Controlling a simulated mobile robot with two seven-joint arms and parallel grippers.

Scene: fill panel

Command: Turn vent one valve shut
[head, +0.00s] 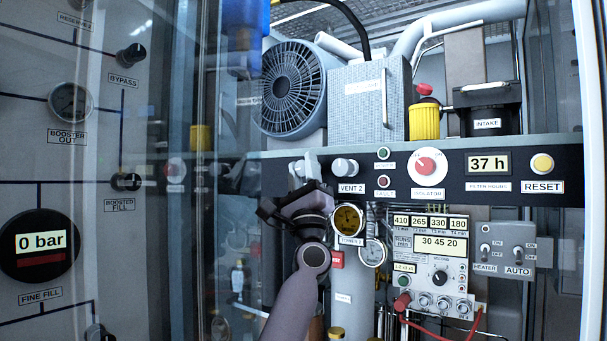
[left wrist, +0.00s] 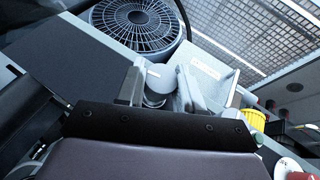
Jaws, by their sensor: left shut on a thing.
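My left gripper (head: 305,168) is at the dark panel strip, just left of the grey vent two knob (head: 345,167) with its "VENT 2" label (head: 351,188). In the left wrist view, its two grey fingers stand on either side of a round grey knob, the vent one valve (left wrist: 159,82), and are shut on it. In the head view my gripper and wrist hide most of this knob and any label under it. The knob's turn angle cannot be made out. My right gripper is in neither view.
Right of the knobs are a red isolator knob (head: 426,166), a "37 h" display (head: 489,163) and a yellow reset button (head: 542,163). A glossy panel with a "0 bar" display (head: 40,243) stands at left.

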